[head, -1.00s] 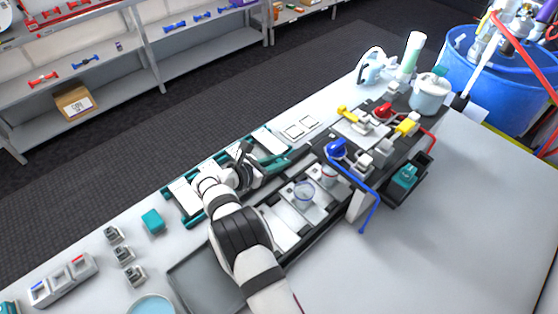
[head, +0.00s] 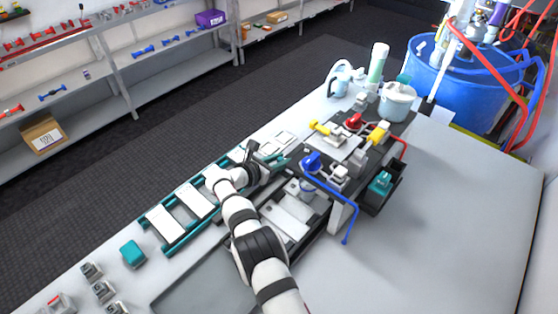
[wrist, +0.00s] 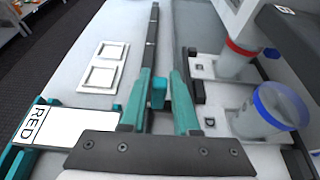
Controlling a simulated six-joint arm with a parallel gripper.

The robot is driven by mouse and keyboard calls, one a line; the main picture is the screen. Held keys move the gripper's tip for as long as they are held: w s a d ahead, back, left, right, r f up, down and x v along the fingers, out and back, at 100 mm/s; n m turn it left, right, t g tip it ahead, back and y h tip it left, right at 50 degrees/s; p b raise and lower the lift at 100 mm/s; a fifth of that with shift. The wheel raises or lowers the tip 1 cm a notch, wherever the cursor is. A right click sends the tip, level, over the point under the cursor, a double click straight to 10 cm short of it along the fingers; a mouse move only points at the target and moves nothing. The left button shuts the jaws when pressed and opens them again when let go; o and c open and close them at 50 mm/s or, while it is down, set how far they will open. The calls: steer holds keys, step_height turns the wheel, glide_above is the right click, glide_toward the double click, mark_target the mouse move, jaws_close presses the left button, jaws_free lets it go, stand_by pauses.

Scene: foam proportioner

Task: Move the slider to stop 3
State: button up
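The slider's small teal knob (wrist: 158,92) stands on a dark rail (wrist: 151,45) that runs away up the wrist view and carries a few thin pale marks. My gripper (wrist: 160,82) has its two teal fingers on either side of the knob. Whether both fingers touch it I cannot tell. In the head view my gripper (head: 256,158) is over the right part of the long teal-edged frame (head: 168,250) and hides the knob. No stop numbers are readable on the rail.
A white card marked RED (wrist: 65,125) lies left of the fingers, with two white square pads (wrist: 103,70) beyond. A red-rimmed beaker (wrist: 238,60) and a blue-rimmed beaker (wrist: 270,110) stand close on the right. The black-topped bench unit (head: 345,150) rises beside my arm.

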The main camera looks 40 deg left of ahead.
steer(key=shift+o, duration=1.4)
